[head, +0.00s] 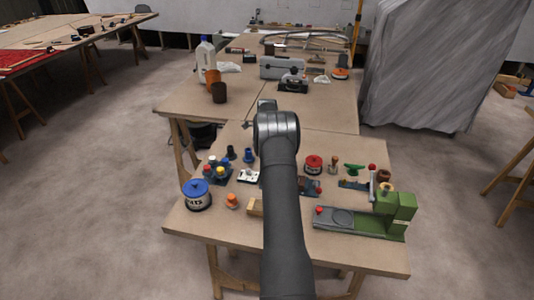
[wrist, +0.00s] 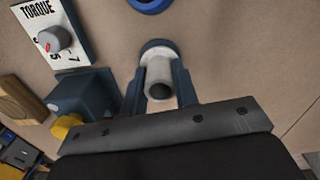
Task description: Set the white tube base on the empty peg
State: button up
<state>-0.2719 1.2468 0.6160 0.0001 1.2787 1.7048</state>
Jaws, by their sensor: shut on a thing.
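In the wrist view my gripper (wrist: 158,92) is shut on the white tube base (wrist: 159,72). Its pale tube stands between the two dark fingers, with its dark hole facing the camera and a wider pale rim beyond. The gap between it and the table cannot be told. A blue block (wrist: 85,95) with a yellow knob lies left of the fingers. The blue rack (head: 217,178) with several coloured tops stands at the left in the head view. I cannot make out an empty peg.
A white TORQUE plate (wrist: 70,18) with a grey knob lies at upper left. A blue round object (wrist: 150,4) shows at the top edge. In the head view, a blue tin (head: 197,196), an orange knob (head: 232,201) and a green machine (head: 393,214) stand on the bench.

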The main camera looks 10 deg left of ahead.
jog(key=shift+f, duration=0.55)
jog(key=o, duration=0.7)
jog(key=shift+o, duration=0.2)
notch_tip(320, 180, up, 11)
dwell(0.8)
jog(key=shift+f, duration=4.45)
jog(key=shift+r, duration=0.1)
